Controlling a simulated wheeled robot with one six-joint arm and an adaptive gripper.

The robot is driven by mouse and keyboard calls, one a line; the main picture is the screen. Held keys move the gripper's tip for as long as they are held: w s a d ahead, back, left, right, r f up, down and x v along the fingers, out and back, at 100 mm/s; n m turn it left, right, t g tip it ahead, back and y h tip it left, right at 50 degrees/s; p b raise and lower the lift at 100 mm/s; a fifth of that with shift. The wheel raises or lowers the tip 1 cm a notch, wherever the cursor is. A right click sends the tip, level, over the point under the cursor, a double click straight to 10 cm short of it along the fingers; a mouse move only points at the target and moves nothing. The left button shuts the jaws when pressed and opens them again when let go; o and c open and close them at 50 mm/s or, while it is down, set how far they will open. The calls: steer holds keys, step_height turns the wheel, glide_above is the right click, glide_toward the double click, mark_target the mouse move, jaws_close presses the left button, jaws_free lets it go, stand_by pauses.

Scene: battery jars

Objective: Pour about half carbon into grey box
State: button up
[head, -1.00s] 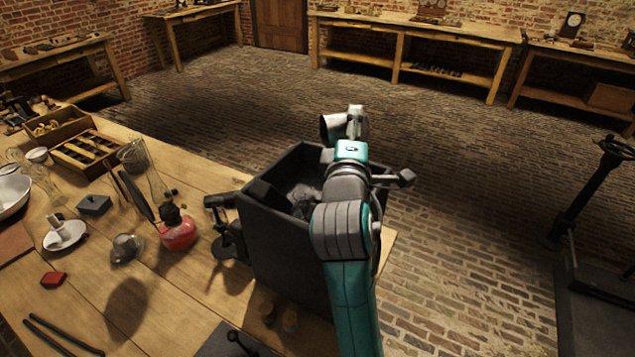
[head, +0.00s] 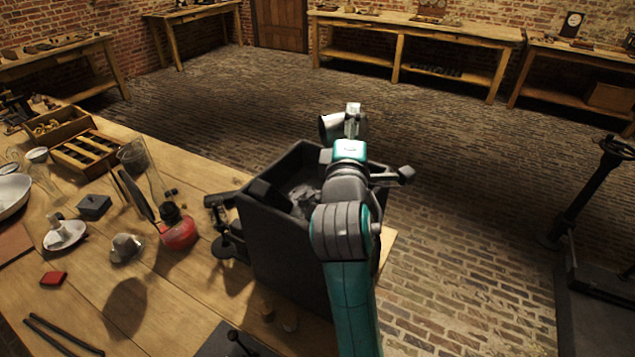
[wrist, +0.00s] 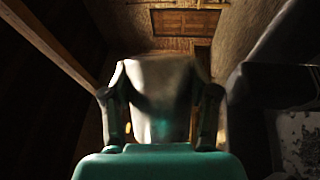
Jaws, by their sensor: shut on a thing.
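The grey box (head: 285,262) is a deep, dark, open-topped box at the table's right corner. Pale grey matter shows inside it, in the head view and at the right edge of the wrist view (wrist: 300,140). My gripper (wrist: 161,92) is shut on a metal cup (wrist: 165,70), one finger on each side. In the head view the cup (head: 327,126) shows tilted, beyond the box's far rim in the picture and left of my gripper (head: 353,122). Carbon inside the cup cannot be made out; the cup's inside is hidden.
Left of the box stand a black clamp-like stand (head: 226,235) and a red-based glass lamp (head: 179,232). A small metal vessel (head: 127,248), a white candle dish (head: 64,235) and a wooden tray (head: 88,150) lie farther left. Open brick floor lies behind the box.

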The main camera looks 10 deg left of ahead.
steer(key=shift+s+a+r+n+t+y+p, duration=0.15)
steer(key=shift+a+r+n+t+y, duration=0.15)
steer(key=shift+n, duration=0.55)
steer(key=shift+s+a+r+n+t+y+p, duration=0.1)
steer(key=shift+a+r+n+t+y+p, duration=0.15)
steer(key=shift+n, duration=0.55)
steer(key=shift+s+a+r+n+t+y+p, duration=0.1)
steer(key=shift+a+r+n+t+y, duration=0.2)
steer(key=shift+n, duration=0.55)
stand_by(3.8)
